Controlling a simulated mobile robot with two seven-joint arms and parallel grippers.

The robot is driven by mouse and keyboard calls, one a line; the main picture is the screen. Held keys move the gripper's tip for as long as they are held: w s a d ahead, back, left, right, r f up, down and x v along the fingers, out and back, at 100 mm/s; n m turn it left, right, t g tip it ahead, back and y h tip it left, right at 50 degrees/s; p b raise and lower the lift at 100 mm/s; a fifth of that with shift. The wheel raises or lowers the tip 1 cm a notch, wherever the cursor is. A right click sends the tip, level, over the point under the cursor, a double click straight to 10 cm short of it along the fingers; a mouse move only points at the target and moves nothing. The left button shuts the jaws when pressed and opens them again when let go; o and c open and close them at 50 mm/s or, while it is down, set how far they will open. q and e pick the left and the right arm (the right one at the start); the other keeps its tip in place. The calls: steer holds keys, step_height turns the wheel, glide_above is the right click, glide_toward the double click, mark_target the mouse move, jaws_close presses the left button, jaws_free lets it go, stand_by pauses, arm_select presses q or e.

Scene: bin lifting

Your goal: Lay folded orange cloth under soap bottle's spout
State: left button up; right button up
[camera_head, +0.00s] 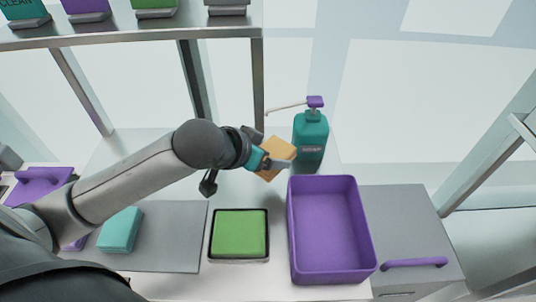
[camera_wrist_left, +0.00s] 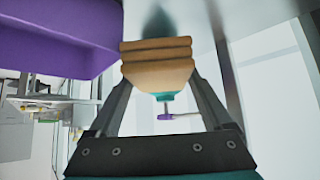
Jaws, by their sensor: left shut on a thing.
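The soap bottle (camera_head: 311,137) is teal with a purple pump head and a thin pale spout pointing left. It stands upright behind the purple bin. My left gripper (camera_head: 277,161) is shut on the folded orange cloth (camera_head: 276,151), just left of the bottle and below the spout in the picture. In the left wrist view the folded cloth (camera_wrist_left: 156,62) sits between both fingers, its layers showing. The bottle's pump (camera_wrist_left: 165,108) shows past the cloth there, and the cloth hides most of the bottle. I cannot tell whether the cloth touches the table. My right gripper is not in view.
A purple bin (camera_head: 369,250) stands in front of the bottle, close to the cloth. A green sponge (camera_head: 239,234) lies in a dark-rimmed tray, and a teal block (camera_head: 120,230) rests on a grey mat (camera_head: 178,238). A grey box with a purple handle (camera_head: 413,263) is at right.

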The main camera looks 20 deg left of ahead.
arm_select(q)
steer(key=shift+m+h, duration=0.4)
steer(key=shift+m, duration=0.1)
steer(key=s+a+f, duration=0.1)
steer(key=a, duration=0.5)
steer(key=s+a+f+p, duration=0.1)
steer(key=a+f, duration=0.1)
steer(key=a, duration=0.4)
steer(key=a+f+p, duration=0.1)
steer(key=a+f, duration=0.1)
steer(key=a, duration=0.4)
steer(key=shift+s+a, duration=0.4)
steer(key=shift+w+a+f+b, duration=0.15)
steer(key=shift+a+f+b, duration=0.35)
steer(key=shift+b, duration=0.3)
steer(key=w+d, duration=0.3)
steer(key=d, duration=0.2)
steer(key=w+d+b, duration=0.1)
steer(key=w+d, duration=0.3)
steer(key=d, duration=0.1)
steer(key=w+d, duration=0.3)
steer(key=d, duration=0.1)
steer(key=shift+w+d+b, duration=0.15)
steer(key=shift+d+b, duration=0.2)
steer(key=shift+d, duration=0.05)
steer(key=shift+f+b, duration=0.45)
steer(key=shift+f, duration=1.4)
steer(key=shift+f, duration=0.1)
